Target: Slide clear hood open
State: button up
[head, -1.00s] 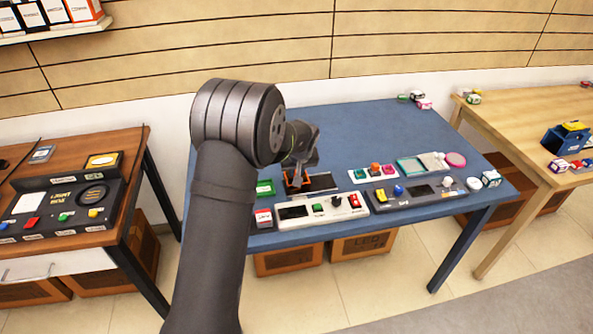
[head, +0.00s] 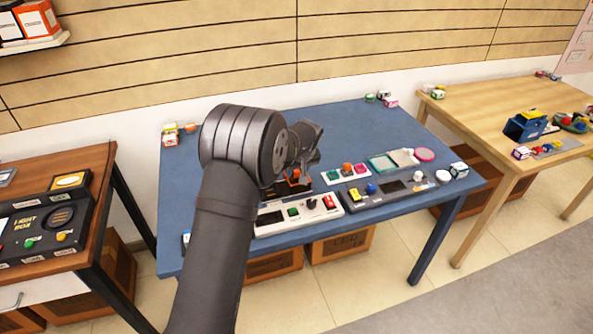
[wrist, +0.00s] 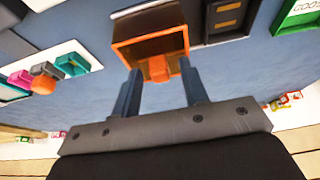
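The clear hood (wrist: 122,50) shows in the wrist view as an orange-edged box with a dark interior and an orange tab (wrist: 158,69) facing me. It sits at one end of a dark base (wrist: 205,40), whose other part, with brownish rectangles, is uncovered. My gripper (wrist: 160,72) has its two fingers apart, one on each side of the tab; I cannot tell whether they touch it. In the head view the orange of the hood (head: 296,178) shows below my gripper (head: 308,158), partly hidden by my arm.
On the blue table (head: 345,125), a white panel with buttons (head: 298,210) and a grey panel (head: 400,188) stand at the front. A small white button panel (head: 345,173) is close right of the hood. The back of the table is mostly clear.

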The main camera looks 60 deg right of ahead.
jog(key=v, duration=1.7)
jog(key=shift+r, duration=0.2)
notch_tip(320, 180, up, 5)
jog(key=shift+c, duration=0.2)
grip_shut()
dwell(1.4)
